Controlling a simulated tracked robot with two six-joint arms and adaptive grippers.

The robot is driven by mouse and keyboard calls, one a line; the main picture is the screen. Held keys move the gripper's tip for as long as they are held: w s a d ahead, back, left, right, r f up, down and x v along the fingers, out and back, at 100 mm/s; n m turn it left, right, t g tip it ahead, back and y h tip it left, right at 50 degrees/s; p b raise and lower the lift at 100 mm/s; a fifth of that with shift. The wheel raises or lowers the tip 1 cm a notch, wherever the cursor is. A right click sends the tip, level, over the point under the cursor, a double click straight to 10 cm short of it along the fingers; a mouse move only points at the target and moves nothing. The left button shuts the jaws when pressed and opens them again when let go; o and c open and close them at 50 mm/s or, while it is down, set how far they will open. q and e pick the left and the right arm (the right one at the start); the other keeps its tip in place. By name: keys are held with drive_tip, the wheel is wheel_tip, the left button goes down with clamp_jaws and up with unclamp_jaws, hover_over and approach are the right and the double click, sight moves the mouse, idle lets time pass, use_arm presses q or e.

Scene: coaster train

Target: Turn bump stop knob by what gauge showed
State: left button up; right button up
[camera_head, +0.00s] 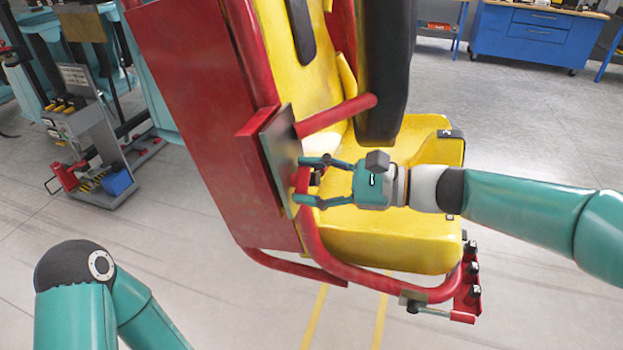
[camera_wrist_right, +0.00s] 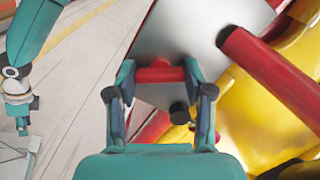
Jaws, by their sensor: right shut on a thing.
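A red, bar-shaped knob (camera_wrist_right: 160,75), which I take to be the bump stop knob, sits in front of a grey metal plate (camera_head: 276,165) on the side of the yellow and red coaster seat. My right gripper (camera_head: 299,184) is shut on this knob, with one finger at each end of it in the right wrist view. I cannot make out a gauge.
A thick red bar (camera_head: 335,117) juts out just above my right gripper, beside a black padded restraint (camera_head: 384,70). A red tube frame (camera_head: 345,272) curves below. A grey tool cart (camera_head: 88,140) stands left, a blue workbench (camera_head: 535,38) at the back. Floor between is clear.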

drive_tip(key=shift+s+a+f, duration=0.1)
drive_tip(key=shift+a+f, duration=0.05)
drive_tip(key=shift+f, duration=0.25)
drive_tip(key=o, duration=1.2)
drive_tip(key=shift+w, duration=0.2)
drive_tip(key=shift+c, duration=0.2)
drive_tip(key=shift+s+r, duration=0.1)
drive_tip(key=shift+r, duration=0.1)
drive_tip(key=v, duration=1.2)
